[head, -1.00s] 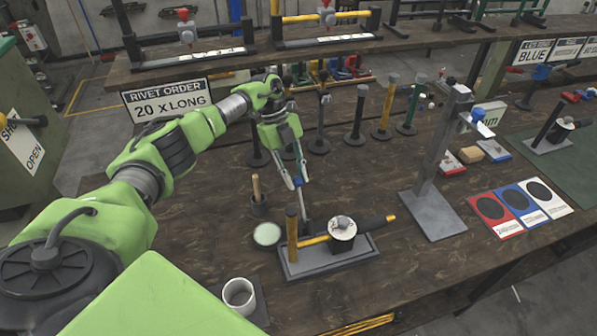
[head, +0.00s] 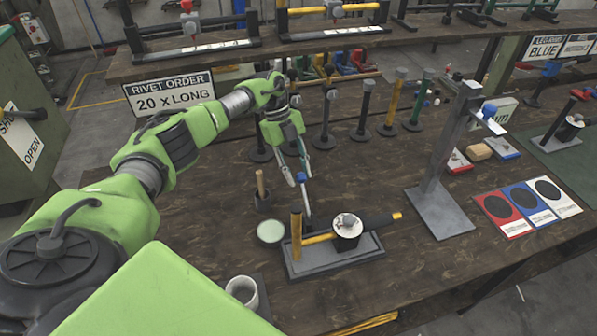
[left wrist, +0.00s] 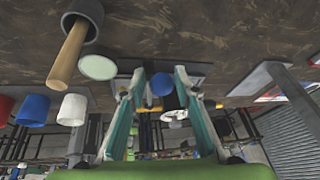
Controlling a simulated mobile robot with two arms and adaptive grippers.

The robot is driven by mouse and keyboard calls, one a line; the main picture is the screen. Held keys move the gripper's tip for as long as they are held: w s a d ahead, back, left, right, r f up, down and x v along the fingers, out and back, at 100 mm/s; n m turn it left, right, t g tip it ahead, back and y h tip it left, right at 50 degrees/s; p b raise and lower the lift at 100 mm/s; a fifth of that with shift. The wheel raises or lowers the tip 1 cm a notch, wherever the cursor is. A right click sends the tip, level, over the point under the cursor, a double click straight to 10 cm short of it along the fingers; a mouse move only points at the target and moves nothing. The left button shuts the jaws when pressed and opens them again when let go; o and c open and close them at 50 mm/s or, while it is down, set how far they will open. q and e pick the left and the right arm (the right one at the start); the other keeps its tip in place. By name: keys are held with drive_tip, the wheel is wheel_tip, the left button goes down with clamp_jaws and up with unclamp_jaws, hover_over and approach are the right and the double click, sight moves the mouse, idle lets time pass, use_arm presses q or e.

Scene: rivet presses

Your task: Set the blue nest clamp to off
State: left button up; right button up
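A slim lever with a blue knob (head: 301,178) rises from a low grey base plate (head: 366,253) at the front middle of the bench. The lever leans slightly left and away from me; I take it for the blue clamp's handle. My left gripper (head: 298,182) hangs above it, fingers pointing down around the knob. In the left wrist view the blue knob (left wrist: 162,84) appears between the two parted teal-lined fingers (left wrist: 158,92), with gaps on both sides. The gripper is open; contact cannot be told. My right gripper is out of view.
A wooden-handled cup (head: 262,197) and a pale disc (head: 270,232) are just left. A tall grey stand (head: 440,207) rises to the right.

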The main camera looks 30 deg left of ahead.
use_arm(q)
drive_tip(key=shift+o, duration=0.3)
drive_tip(key=shift+w+a+f, duration=0.15)
drive_tip(key=shift+w+f, duration=0.2)
wheel_tip(320, 180, up, 10)
idle(0.6)
